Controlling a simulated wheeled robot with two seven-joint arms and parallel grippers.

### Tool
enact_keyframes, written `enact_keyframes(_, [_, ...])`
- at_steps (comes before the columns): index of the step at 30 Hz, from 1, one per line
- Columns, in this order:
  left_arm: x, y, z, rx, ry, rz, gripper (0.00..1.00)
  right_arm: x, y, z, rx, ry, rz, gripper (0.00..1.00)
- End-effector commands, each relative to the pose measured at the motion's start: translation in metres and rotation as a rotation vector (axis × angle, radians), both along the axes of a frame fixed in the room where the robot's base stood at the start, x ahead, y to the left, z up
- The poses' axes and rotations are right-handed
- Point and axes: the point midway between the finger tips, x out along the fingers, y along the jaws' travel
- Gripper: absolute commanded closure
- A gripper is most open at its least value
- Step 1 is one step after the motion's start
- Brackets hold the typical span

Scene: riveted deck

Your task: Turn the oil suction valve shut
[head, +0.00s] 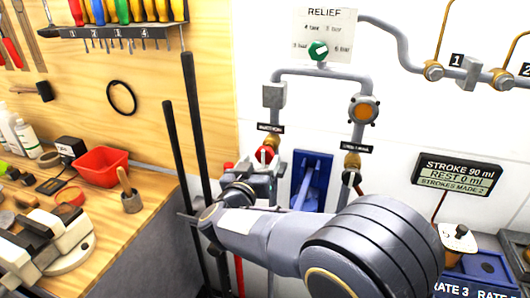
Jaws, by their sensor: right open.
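The oil suction valve (264,154) has a red handle and sits under a small dark label, partly legible as suction, on the left pipe of the wall pipework. My right arm reaches in from the lower right. Its gripper (256,174) is open, just below and at the red handle. It overlaps the lower part of the valve, so I cannot tell whether the fingers touch the handle. My left gripper is not in view.
A second valve with a dark handle (350,178) is on the right pipe, beside a blue bracket (312,182). A green relief knob (318,50) is above. Tall black rods (192,110) stand left of my gripper. A workbench with a red bin (101,166) is at left.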

Motion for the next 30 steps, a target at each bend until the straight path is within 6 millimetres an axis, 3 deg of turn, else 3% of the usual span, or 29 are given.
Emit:
enact_keyframes(7, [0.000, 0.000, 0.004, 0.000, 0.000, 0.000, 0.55, 0.031, -0.011, 0.001, 0.001, 0.000, -0.001, 0.35])
enact_keyframes(18, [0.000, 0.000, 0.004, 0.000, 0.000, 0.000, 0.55, 0.037, -0.012, 0.000, 0.001, 0.000, 0.000, 0.37])
enact_keyframes(28, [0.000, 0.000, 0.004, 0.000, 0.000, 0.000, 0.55, 0.036, -0.012, 0.000, 0.001, 0.000, 0.000, 0.80])
enact_keyframes(30, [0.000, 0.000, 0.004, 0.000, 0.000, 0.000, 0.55, 0.036, -0.012, 0.000, 0.001, 0.000, 0.000, 0.80])
